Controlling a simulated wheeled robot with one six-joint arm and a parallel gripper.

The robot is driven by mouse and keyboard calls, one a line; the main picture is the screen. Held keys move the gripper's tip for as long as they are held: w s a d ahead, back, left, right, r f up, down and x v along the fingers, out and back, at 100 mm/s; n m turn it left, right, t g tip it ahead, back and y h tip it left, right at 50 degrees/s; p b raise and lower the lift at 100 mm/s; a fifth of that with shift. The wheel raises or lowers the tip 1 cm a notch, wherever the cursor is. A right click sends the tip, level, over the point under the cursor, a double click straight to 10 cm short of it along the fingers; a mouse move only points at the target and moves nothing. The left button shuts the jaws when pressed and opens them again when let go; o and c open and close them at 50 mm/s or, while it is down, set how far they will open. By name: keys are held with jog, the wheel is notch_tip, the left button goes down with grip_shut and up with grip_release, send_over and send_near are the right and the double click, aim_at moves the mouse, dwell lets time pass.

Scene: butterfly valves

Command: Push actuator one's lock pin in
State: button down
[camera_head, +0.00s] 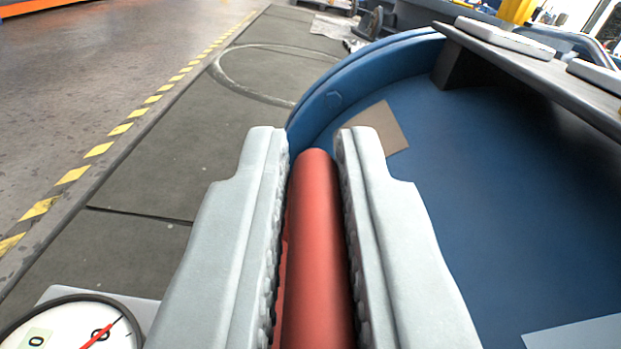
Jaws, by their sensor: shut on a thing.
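My gripper (312,145) is in the middle of the camera_head view, its two pale grey fingers shut on a smooth red rod (318,250). The rod has a rounded far end that lies between the fingertips. It runs back toward the camera, and its near end is cut off by the frame's bottom edge. The rod's mounting is out of view, and I cannot tell whether this rod is actuator one's lock pin. No actuator label shows.
A large blue round-edged body (480,190) fills the right, with a dark ledge (530,65) above it. A white dial with a red needle (70,328) is at bottom left. Grey floor slabs (150,180) and a yellow-black stripe (98,150) lie left.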

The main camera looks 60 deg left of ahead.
aim_at(296, 294)
jog(key=shift+f, duration=1.6)
jog(key=c, duration=1.5)
grip_release()
jog(key=shift+w+d+f, duration=0.1)
jog(key=v, duration=1.7)
jog(key=shift+d, duration=0.15)
